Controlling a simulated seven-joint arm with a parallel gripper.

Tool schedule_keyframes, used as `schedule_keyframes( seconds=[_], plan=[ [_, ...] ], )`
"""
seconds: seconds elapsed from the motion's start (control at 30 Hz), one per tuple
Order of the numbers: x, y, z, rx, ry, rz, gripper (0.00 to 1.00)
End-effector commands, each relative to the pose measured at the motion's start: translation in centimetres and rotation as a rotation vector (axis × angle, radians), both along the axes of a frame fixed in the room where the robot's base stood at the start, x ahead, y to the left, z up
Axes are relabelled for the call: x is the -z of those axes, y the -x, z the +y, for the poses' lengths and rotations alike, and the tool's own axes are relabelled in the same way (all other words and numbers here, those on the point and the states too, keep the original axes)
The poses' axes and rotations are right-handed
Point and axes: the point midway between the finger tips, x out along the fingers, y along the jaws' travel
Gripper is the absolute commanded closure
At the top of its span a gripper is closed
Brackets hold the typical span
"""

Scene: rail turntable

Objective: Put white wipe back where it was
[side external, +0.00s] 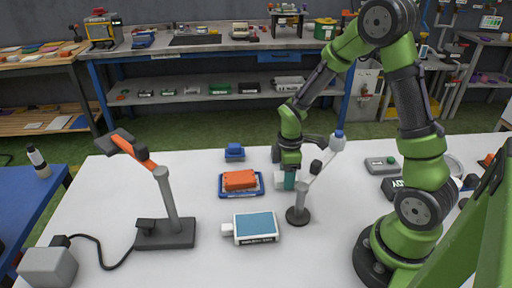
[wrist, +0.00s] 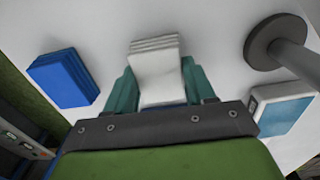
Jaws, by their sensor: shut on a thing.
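The white wipe (wrist: 157,70) looks like a folded, layered pad in the wrist view. My gripper (wrist: 160,84) is shut on it, with a teal finger on each side. In the side view my gripper (side external: 286,181) points down over the white table, between the orange block and the grey round-based stand. A pale part of the wipe (side external: 279,181) shows beside the teal finger there; the rest is hidden. I cannot tell whether the wipe touches the table.
An orange block (side external: 240,180) lies on a blue tray (side external: 225,192). A blue item (side external: 234,152) sits behind it. A grey stand (side external: 298,215) is close to my gripper's right. A blue-topped white box (side external: 256,228) is in front. A tall dark stand (side external: 167,232) stands left.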

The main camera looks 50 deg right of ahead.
Motion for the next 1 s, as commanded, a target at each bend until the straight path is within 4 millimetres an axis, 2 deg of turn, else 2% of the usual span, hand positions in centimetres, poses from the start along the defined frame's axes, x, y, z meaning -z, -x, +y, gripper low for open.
schedule_keyframes(
  seconds=[0.03, 0.17, 0.43, 0.57, 0.67, 1.0],
  plan=[
    [0.0, 0.0, 0.0, 0.000, -0.001, 0.001, 0.41],
    [0.0, 0.0, 0.0, 0.000, -0.001, 0.001, 0.21],
    [0.0, 0.0, 0.0, 0.000, 0.000, 0.000, 0.20],
    [-0.8, -0.1, 0.0, 0.000, 0.001, -0.004, 0.20],
    [-2.4, -0.2, 0.0, -0.001, 0.001, -0.007, 0.20],
    [-9.5, -0.1, 0.0, 0.001, 0.000, -0.006, 0.20]
  ],
)
